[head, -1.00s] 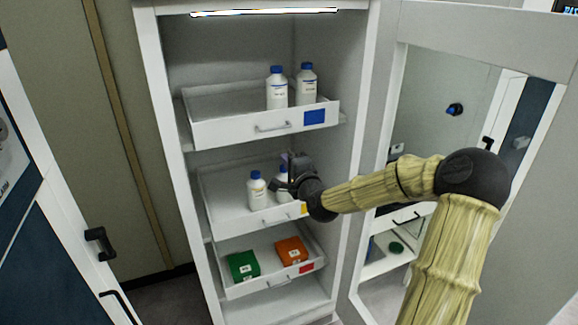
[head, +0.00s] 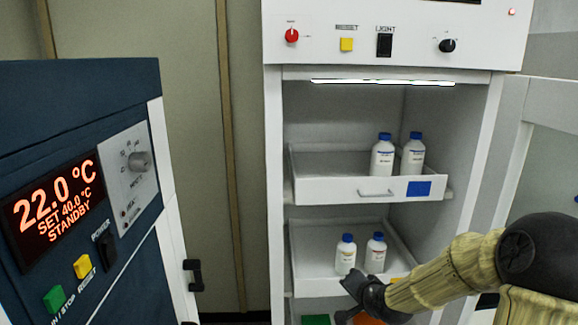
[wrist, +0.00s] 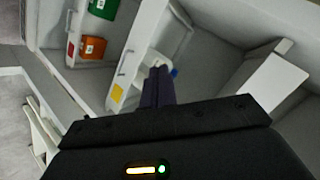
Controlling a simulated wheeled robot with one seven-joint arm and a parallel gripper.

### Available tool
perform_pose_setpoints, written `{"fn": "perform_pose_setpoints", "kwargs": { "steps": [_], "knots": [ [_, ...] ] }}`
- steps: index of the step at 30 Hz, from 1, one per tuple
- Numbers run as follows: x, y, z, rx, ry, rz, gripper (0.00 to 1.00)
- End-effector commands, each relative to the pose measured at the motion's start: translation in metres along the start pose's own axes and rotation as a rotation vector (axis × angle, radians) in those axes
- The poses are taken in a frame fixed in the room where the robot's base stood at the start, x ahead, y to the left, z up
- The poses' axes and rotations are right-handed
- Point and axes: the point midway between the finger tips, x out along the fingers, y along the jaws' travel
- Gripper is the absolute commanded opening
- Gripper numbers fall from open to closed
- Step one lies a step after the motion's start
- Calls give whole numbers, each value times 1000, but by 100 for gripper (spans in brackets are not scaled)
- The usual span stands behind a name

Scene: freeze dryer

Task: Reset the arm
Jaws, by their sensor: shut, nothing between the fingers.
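My arm reaches in from the right in the head view, and my gripper (head: 358,300) is in front of the middle drawer (head: 308,284). In the wrist view my gripper (wrist: 157,75) has its fingers together with nothing between them. Two white bottles with blue caps (head: 346,254) (head: 375,253) stand upright in the middle drawer, just behind and above my gripper in the picture. In the wrist view a blue cap (wrist: 175,71) shows beside the fingertips; I cannot tell the gap.
An upper drawer (head: 340,190) holds two more bottles. A green box (wrist: 102,8) and an orange box (wrist: 94,47) sit in the bottom drawer. The open cabinet door (head: 508,130) stands at the right. A blue unit (head: 60,130) with a 22.0 °C display is at the left.

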Motion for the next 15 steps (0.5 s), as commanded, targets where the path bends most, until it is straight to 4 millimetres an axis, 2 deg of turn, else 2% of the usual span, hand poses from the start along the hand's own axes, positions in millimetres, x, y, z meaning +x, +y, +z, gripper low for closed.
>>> {"fn": "perform_pose_setpoints", "kwargs": {
  "steps": [1, 6, 11, 15],
  "knots": [
    [-8, 4, 17, -86, -41, 55, 0],
    [-42, 30, 57, -325, -181, 229, 0],
    [-86, 51, 87, -509, -317, 353, 0],
    [-130, 67, 110, -632, -443, 425, 0]
  ]
}}
